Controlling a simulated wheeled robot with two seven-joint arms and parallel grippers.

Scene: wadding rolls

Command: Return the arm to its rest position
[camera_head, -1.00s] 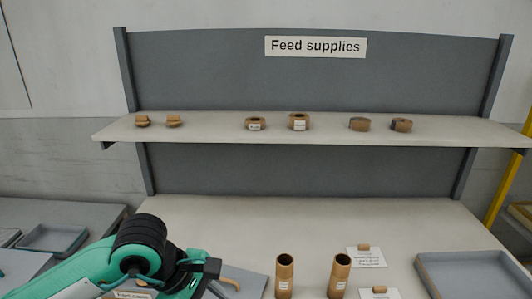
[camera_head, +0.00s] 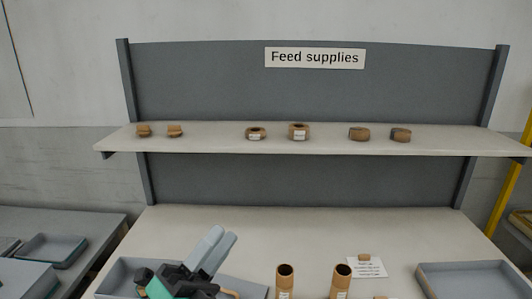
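My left gripper (camera_head: 223,233) is at the lower left of the head view, above the grey tray on the table. Its two light grey fingers point up and to the right, side by side. I see nothing held between them, but the angle does not show whether they are apart. Of my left arm only a dark and green part by the gripper shows at the bottom edge. My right gripper is not in view.
A shelf (camera_head: 310,146) under the "Feed supplies" sign carries several small brown rolls. Two upright brown tubes (camera_head: 285,271) (camera_head: 342,272) stand right of the gripper. Grey trays lie at the left (camera_head: 118,268) and right (camera_head: 470,267). The table's back is clear.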

